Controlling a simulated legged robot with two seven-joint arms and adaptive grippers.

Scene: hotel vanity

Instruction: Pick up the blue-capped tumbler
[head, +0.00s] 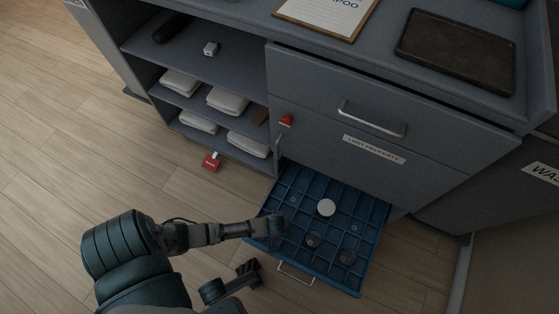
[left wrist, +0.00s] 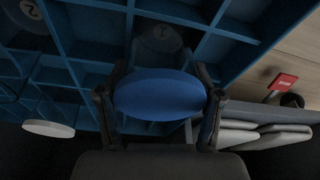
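The blue cap of the tumbler (left wrist: 160,94) fills the middle of the left wrist view, between the two fingers of my left gripper (left wrist: 160,82). The fingers flank the cap closely at both sides. Contact is not clear. A dim round shape marked with a number lies behind the cap. In the head view my left gripper (head: 271,229) reaches over the left side of the open drawer (head: 297,273) and hides the blue-capped tumbler. A dark gripper-like part (head: 247,271), apparently my right gripper, is low in front of the drawer; its fingers are unclear.
A white round top (head: 326,208) and two dark round items (head: 312,240) (head: 347,257) stand in the divided blue drawer. The cabinet front (head: 330,105) rises behind. Shelves with folded towels (head: 227,101) are at left. A red box (head: 211,162) is on the floor.

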